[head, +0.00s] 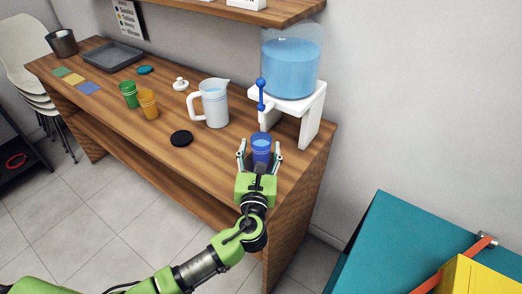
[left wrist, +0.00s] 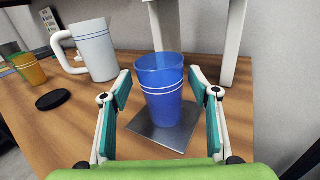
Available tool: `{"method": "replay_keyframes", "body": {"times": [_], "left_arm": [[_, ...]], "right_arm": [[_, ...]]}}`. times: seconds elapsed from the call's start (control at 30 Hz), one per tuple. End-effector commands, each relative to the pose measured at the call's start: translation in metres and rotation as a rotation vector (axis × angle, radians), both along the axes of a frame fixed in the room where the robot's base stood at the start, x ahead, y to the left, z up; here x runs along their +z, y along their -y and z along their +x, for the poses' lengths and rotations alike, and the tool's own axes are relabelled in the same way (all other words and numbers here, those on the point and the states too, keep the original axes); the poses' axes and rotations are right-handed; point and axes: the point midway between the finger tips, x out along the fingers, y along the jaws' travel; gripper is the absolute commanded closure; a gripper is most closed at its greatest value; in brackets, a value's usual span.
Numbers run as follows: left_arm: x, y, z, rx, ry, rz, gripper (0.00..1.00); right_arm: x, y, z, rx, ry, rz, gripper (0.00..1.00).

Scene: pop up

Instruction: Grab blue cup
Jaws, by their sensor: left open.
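The blue cup (head: 261,145) stands upright near the right end of the wooden counter, below the water dispenser. In the left wrist view the blue cup (left wrist: 160,88) rests on a grey square plate (left wrist: 168,128). My left gripper (head: 259,158) is open, with one finger on each side of the cup. In the left wrist view the fingers of my left gripper (left wrist: 163,106) stand apart from the cup, with gaps on both sides. The cup is in front of the palm. My right gripper is not in view.
The dispenser (head: 291,68) on its white stand (head: 312,113) is right behind the cup. A white pitcher (head: 215,105), black disc (head: 181,138), orange cup (head: 148,104) and green cup (head: 129,94) stand to the left. A grey tray (head: 104,57) lies farther left.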

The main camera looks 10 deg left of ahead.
Motion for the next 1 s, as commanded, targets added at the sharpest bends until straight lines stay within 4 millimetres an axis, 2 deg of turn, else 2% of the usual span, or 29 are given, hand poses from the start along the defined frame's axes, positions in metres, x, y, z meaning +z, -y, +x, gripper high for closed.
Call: {"method": "replay_keyframes", "body": {"times": [0.13,0.37,0.53,0.57,1.0], "left_arm": [[0.0,-0.001,0.013,-0.001,-0.001,-0.001,0.44],[0.0,-0.001,0.014,-0.001,-0.001,-0.002,0.44],[0.0,-0.001,0.014,-0.001,-0.001,-0.002,0.89],[0.0,-0.001,0.014,-0.001,-0.001,-0.002,0.9],[0.005,-0.001,0.014,-0.001,0.001,-0.003,0.91]], "right_arm": [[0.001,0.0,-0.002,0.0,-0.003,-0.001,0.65],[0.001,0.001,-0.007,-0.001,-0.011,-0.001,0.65],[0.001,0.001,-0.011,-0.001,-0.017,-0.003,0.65],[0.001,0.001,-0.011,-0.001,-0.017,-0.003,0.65],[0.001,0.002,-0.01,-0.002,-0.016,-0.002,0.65]]}}
